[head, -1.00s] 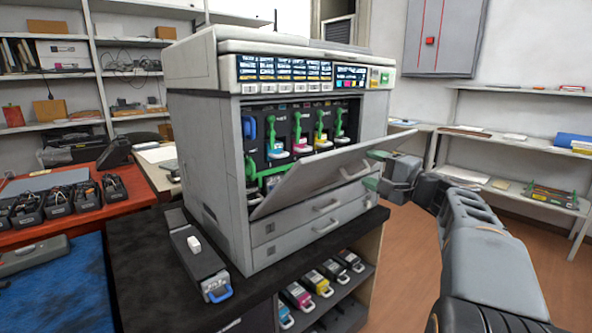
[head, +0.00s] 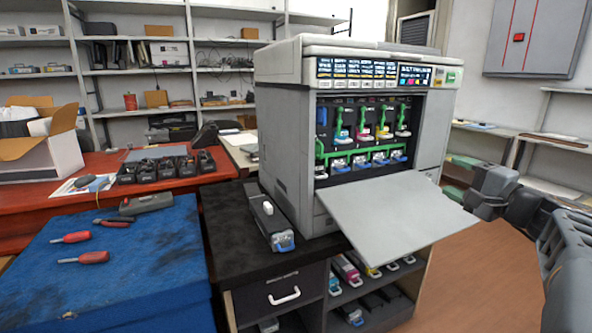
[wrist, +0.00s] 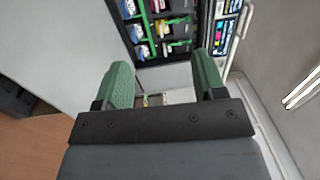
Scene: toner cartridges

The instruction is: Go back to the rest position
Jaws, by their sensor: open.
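My gripper (head: 459,177) is at the right of the head view, to the right of the printer and beside its lowered front door. In the wrist view my gripper (wrist: 162,85) shows two green fingers spread apart with nothing held between them. The large grey printer (head: 285,130) stands on a dark-topped cabinet. Its front door (head: 400,215) is folded down, and the bay with coloured cartridges (head: 362,133) and green levers is exposed. The bay also shows at the top of the wrist view (wrist: 160,30).
A grey toner unit (head: 265,222) lies on the cabinet top (head: 225,215) left of the printer. Cartridges fill the shelf below (head: 375,290). A blue mat (head: 150,260) with red screwdrivers is at the left. Brown floor (head: 480,270) is open at the right.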

